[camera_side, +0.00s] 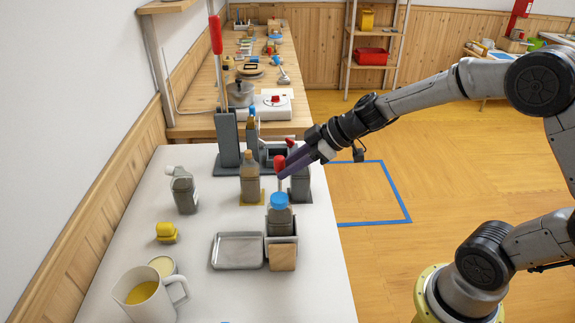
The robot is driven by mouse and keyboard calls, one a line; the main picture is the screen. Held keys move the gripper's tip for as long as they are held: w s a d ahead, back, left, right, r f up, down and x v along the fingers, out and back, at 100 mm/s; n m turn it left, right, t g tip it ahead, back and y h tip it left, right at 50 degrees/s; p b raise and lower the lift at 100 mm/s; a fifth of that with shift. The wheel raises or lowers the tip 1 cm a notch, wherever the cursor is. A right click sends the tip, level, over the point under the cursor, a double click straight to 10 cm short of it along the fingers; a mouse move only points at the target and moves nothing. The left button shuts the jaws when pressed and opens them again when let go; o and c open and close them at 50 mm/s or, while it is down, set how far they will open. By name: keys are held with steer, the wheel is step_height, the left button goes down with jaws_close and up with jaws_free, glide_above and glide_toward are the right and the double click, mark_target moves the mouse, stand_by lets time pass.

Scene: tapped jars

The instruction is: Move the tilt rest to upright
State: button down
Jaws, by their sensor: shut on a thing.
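A dark grey holder (283,243) with a wooden block (282,258) at its front looks like the tilt rest. A dark jar with a blue cap (279,201) stands in it, seeming close to upright. A red knob (279,162) on a thin stem shows just behind the jar. My gripper (284,173) reaches in from the right, with its dark purple fingers closed at the red knob and stem. The fingers hide part of the stem, and I cannot see where its lower end joins.
A metal tray (238,251) lies left of the holder. A yellow-topped item (166,232) and a pitcher (146,295) are at left. The table's right front is bare.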

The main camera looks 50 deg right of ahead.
steer(key=shift+s+d+f, duration=0.15)
steer(key=shift+f, duration=0.35)
steer(key=c, duration=0.9)
jaws_free()
steer(key=shift+c, duration=0.2)
steer(key=shift+o, duration=1.1)
steer(key=shift+r, duration=0.1)
steer(key=shift+o, duration=0.6)
steer(key=shift+r, duration=0.2)
steer(key=v, duration=1.3)
steer(key=shift+s+r, duration=0.2)
steer(key=shift+r, duration=0.1)
